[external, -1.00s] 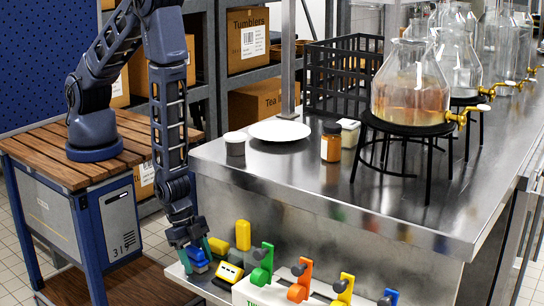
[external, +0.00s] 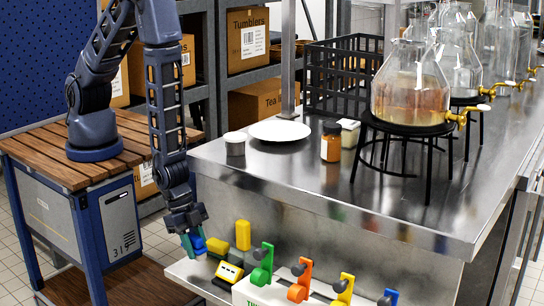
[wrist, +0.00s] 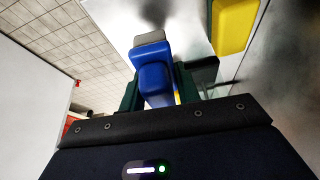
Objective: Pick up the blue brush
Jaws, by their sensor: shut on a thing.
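The blue brush (wrist: 152,80) shows in the wrist view as a blue block with a grey end, between my green fingertips. In the external view, part of the blue brush (external: 200,245) shows beside the fingers, above the low shelf at the counter's front. My gripper (external: 194,243) is shut on it; the gripper itself largely hides the brush there. It also shows in the wrist view (wrist: 158,92). The brush looks lifted off the shelf, but the gap beneath it is not clear.
A yellow block (external: 217,246) and a taller yellow block (external: 243,235) stand just right of my gripper. A yellow device (external: 228,272) lies in front. Green (external: 262,268) and orange (external: 300,283) handles, among others, line the shelf. The steel counter (external: 290,185) rises behind.

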